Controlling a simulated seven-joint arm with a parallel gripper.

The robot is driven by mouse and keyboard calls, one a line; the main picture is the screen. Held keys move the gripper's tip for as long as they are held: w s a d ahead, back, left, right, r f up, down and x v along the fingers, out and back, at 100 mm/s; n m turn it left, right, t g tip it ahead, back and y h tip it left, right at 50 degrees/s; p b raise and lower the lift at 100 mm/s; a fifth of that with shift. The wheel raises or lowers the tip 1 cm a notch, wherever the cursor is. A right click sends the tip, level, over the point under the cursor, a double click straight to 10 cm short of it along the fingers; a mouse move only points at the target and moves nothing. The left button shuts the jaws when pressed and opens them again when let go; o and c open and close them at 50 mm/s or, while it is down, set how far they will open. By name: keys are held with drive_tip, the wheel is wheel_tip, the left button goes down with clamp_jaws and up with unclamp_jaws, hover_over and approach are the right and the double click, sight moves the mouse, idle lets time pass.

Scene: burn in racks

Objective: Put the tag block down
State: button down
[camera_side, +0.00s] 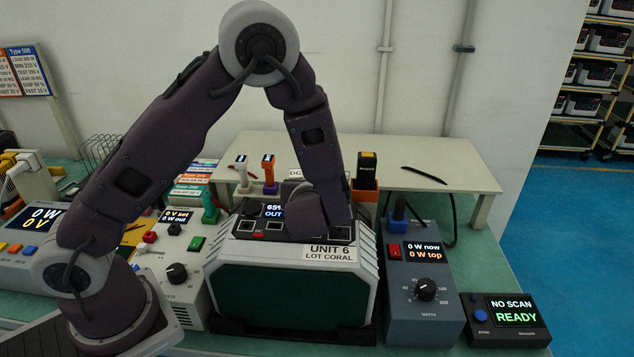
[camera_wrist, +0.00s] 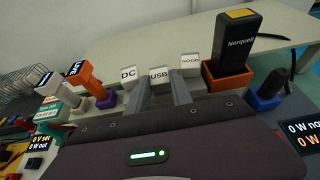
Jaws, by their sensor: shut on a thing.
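In the wrist view, a white tag block marked USB (camera_wrist: 159,76) sits between the two grey fingers of my gripper (camera_wrist: 161,88), which is shut on it. White blocks marked DC (camera_wrist: 129,74) and GOOD (camera_wrist: 190,62) stand to its left and right, near the edge of the raised shelf. In the side view, my wrist hangs over the top of the UNIT 6 device (camera_side: 330,252) and hides the fingers and the USB block. Part of the DC block (camera_side: 295,173) shows behind my arm. Whether the USB block touches the shelf cannot be told.
White and orange upright plugs (camera_side: 269,172) stand left of my wrist. A grey-blue power meter (camera_side: 425,285) and a READY scan box (camera_side: 508,318) lie right. The shelf's right side is mostly clear.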

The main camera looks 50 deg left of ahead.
drive_tip(key=c, duration=1.1)
unclamp_jaws()
drive_tip(key=shift+c, duration=0.2)
drive_tip(key=v, duration=0.7)
drive_tip(key=shift+w+d, duration=0.2)
drive_tip(key=s+a+r+n+g, duration=0.1)
drive_tip(key=s+a+n, duration=0.1)
drive_tip(key=s+a+r+n+g, duration=0.2)
drive_tip(key=s+n, duration=0.1)
drive_tip(key=s+a+r+n+g, duration=0.1)
drive_tip(key=s+a+r+n, duration=0.1)
drive_tip(key=s+n, duration=0.1)
drive_tip(key=shift+y, duration=0.3)
drive_tip(key=s+d+r+n+g+h, duration=0.1)
drive_tip(key=s+n+h, duration=0.2)
drive_tip(key=s+n, duration=0.3)
drive_tip(key=s+d+r+n+g+h, duration=0.2)
drive_tip(key=s+n+h, duration=0.1)
drive_tip(key=s+n, duration=0.4)
drive_tip(key=shift+s, duration=0.35)
drive_tip(key=d+r+n+t+h, duration=0.1)
drive_tip(key=d+n, duration=0.1)
drive_tip(key=s+d+r+n+t+h, duration=0.1)
drive_tip(key=d+n, duration=0.1)
drive_tip(key=s+d+r+n+t+h, duration=0.1)
drive_tip(key=d+n+h, duration=0.1)
drive_tip(key=shift+d+r, duration=0.2)
drive_tip(key=shift+r, duration=0.15)
drive_tip(key=shift+c, duration=1.1)
